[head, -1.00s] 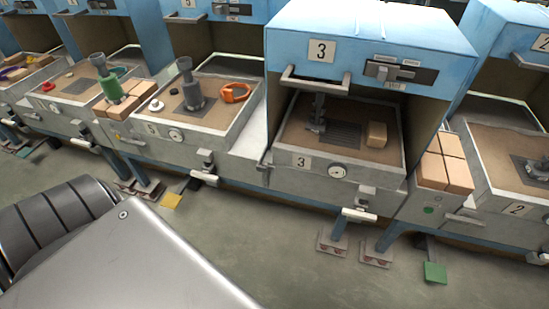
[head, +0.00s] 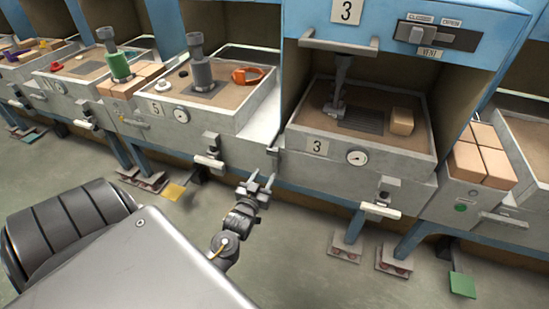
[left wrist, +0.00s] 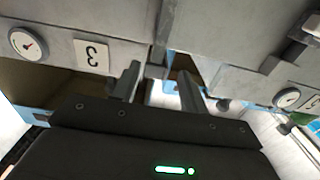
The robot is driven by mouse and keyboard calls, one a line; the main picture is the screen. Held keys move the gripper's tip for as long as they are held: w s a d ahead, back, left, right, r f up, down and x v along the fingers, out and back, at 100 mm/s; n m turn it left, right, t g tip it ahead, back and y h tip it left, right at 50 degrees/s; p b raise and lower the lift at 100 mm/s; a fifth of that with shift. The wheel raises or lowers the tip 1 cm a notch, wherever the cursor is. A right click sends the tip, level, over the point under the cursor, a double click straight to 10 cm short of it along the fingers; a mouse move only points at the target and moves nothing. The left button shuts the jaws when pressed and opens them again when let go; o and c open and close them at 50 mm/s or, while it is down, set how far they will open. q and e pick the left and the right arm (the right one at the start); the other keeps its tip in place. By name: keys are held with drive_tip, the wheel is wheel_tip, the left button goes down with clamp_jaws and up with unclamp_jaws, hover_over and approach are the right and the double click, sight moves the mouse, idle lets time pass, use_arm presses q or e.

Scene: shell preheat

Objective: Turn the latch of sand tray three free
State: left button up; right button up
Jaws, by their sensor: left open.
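Sand tray three (head: 398,152) is a grey box under the blue hood, with a "3" plate and a round gauge on its front. My left gripper (head: 260,183) is open and empty, just below and left of this lever. In the left wrist view the "3" plate (left wrist: 91,55) appears upside down. A narrow grey bar (left wrist: 162,38), seemingly the latch, shows between the open fingers (left wrist: 160,86); I cannot tell whether they touch it. My right gripper is out of view.
Inside tray three are a dark stand (head: 340,90), a grate (head: 361,120) and a tan block (head: 402,121). A grey clamp with a pale handle (head: 381,210) sits low on the front. Tray five (head: 195,140) is to the left.

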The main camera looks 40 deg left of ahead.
sight(274, 159)
use_arm(q)
drive_tip(key=b+x, duration=0.1)
drive_tip(key=x, duration=0.9)
drive_tip(key=shift+w+a, duration=0.15)
drive_tip(key=shift+w, duration=0.2)
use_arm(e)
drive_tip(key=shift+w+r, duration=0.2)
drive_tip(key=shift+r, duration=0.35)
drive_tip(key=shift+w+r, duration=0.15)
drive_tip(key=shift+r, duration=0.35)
use_arm(q)
clamp_jaws()
